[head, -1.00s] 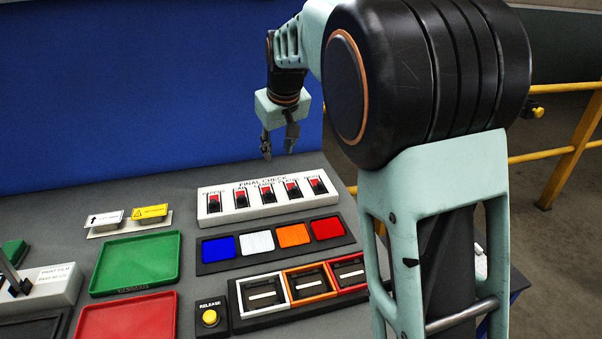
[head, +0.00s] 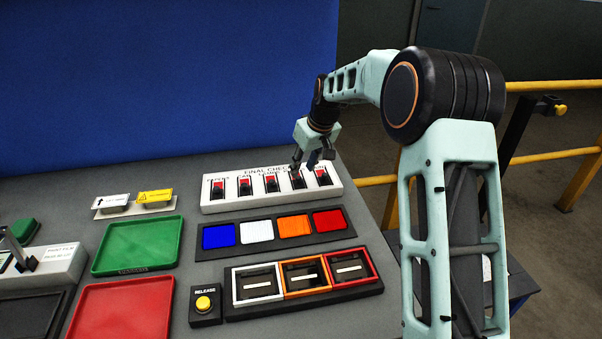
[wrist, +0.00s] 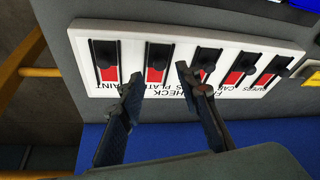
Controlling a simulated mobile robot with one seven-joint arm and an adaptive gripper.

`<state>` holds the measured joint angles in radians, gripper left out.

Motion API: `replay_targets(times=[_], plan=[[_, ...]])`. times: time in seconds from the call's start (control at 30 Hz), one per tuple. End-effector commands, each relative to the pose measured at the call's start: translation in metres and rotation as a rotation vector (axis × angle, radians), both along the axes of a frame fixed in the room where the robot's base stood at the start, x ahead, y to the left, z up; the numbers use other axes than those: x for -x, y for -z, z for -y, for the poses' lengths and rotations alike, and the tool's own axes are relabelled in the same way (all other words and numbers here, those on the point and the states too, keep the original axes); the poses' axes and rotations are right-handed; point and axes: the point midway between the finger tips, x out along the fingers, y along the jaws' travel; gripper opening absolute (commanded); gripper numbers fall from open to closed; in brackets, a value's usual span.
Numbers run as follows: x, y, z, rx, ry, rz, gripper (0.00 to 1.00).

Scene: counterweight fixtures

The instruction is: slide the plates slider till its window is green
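The white final-check panel (head: 330,193) carries a row of sliders with dark knobs and red windows.
The paint slider (wrist: 107,62) and the middle slider (wrist: 205,65) lie close on either side. In front are a colour-pad strip (head: 266,244), framed bays (head: 255,302), a yellow release button (head: 203,303), and green (head: 135,269) and red (head: 85,330) trays. A blue wall (head: 150,80) stands behind.

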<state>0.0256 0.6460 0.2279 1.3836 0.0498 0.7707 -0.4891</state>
Motion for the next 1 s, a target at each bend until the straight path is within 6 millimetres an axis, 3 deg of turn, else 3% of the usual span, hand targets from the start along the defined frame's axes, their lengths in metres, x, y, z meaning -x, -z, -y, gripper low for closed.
replay_targets(times=[0.23,0.6,0.9,1.0], plan=[[-0.01,0.03,-0.007,0.001,-0.001,-0.001,0.31],[-0.012,0.036,-0.009,0.001,0.0,0.001,0.31],[-0.012,0.035,-0.009,0.001,0.0,0.001,0.0],[-0.012,0.035,-0.009,0.001,0.0,0.001,0.0]])
